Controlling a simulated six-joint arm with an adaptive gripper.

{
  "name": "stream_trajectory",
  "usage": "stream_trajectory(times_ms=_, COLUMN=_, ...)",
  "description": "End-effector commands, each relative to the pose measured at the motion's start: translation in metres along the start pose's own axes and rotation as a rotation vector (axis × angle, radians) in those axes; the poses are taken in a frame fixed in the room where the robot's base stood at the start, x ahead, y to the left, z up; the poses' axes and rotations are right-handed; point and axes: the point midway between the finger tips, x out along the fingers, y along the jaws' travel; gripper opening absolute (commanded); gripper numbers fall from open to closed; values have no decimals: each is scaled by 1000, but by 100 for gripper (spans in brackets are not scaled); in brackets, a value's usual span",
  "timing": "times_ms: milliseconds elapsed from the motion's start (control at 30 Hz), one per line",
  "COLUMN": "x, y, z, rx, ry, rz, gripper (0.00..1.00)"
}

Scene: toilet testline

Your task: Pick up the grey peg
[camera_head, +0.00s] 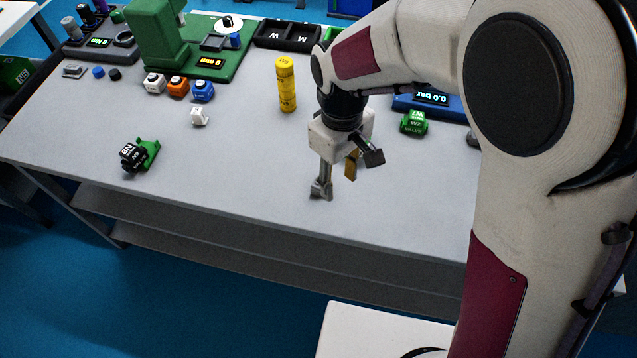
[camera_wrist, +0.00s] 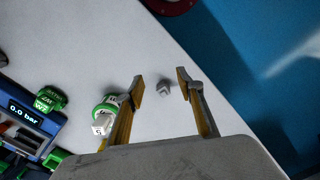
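In the head view a grey thing (camera_head: 473,138) is partly hidden behind my arm. I cannot tell surely whether it is the same piece.
A green-and-white part (camera_wrist: 103,112) stands close to the left finger in the wrist view. A green W7 valve (camera_head: 414,122) is near the blue pressure device (camera_head: 430,104). A yellow cylinder (camera_head: 286,84) stands behind the gripper. The table's front middle is clear.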

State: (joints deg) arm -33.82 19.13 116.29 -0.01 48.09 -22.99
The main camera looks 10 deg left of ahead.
Motion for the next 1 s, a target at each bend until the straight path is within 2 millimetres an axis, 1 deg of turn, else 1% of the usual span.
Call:
stream_trajectory(times_ms=100, x=11, y=-2, z=-15, rx=-69, ry=-7, rz=-2, gripper=38)
stream_trajectory(times_ms=233, x=19, y=0, z=-32, rx=-147, ry=-2, rz=1, gripper=38)
stream_trajectory(times_ms=300, x=20, y=4, z=-41, rx=-191, ry=9, rz=6, gripper=38)
stream_trajectory(times_ms=433, x=12, y=10, z=-55, rx=-266, ry=41, rz=24, gripper=38)
stream_trajectory(times_ms=500, x=10, y=11, z=-58, rx=-301, ry=49, rz=30, gripper=38)
stream_trajectory(times_ms=700, x=10, y=12, z=-59, rx=-367, ry=52, rz=34, gripper=38)
stream_trajectory(times_ms=1000, x=10, y=12, z=-59, rx=-374, ry=51, rz=34, gripper=38)
